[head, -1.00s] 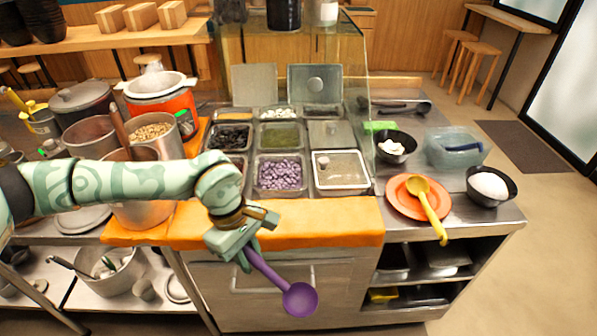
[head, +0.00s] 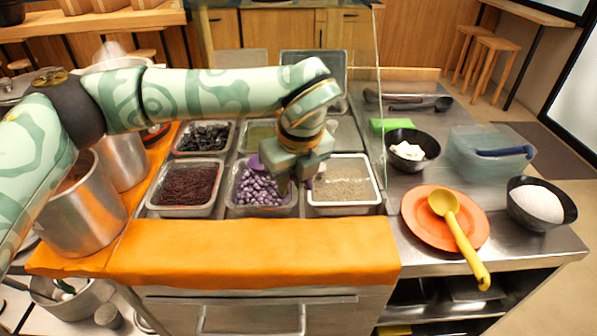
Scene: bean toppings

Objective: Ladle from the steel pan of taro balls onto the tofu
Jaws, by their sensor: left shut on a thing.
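The steel pan of taro balls (head: 262,212) is the middle pan of the front row, full of purple balls (head: 255,188). My left gripper (head: 293,172) is over its right side, shut on the purple ladle (head: 256,164). Only small purple bits of the ladle show beside the gripper; its bowl and any contents are mostly hidden. White pieces that look like tofu lie in a black bowl (head: 393,138) to the right. A second black bowl (head: 522,217) at the far right holds a smooth white heap. My right gripper is not in view.
A dark red topping pan (head: 150,208) lies left of the taro pan and a beige one (head: 343,209) right of it. An orange plate (head: 418,223) with a yellow ladle (head: 464,243) stands on the right counter. A clear glass pane (head: 377,100) rises between the pans and the black bowls.

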